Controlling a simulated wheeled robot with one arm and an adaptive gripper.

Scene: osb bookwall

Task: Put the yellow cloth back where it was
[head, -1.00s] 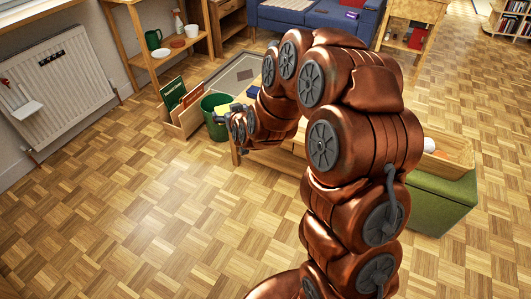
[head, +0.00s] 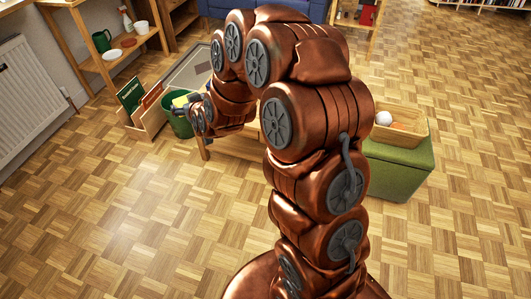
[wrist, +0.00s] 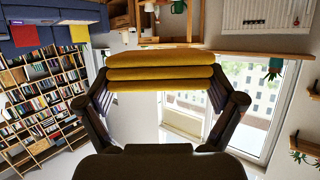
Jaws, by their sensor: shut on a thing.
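The yellow cloth (wrist: 160,72) is folded into a thick stack of layers. My gripper (wrist: 160,88) is shut on it, with one finger at each side, in the wrist view. In the head view a small bit of the yellow cloth (head: 181,101) shows beyond my arm, in front of the green bin in the picture. My gripper (head: 190,104) is mostly hidden there behind my own arm. I cannot tell from these frames which place the cloth came from.
A wooden shelf (head: 92,66) with a green jug and dishes stands at upper left. A green bin (head: 178,124) and a book box (head: 133,126) stand below. A low wooden table is partly hidden behind my arm. A basket (head: 399,137) sits on a green stool (head: 400,174). Parquet floor is clear.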

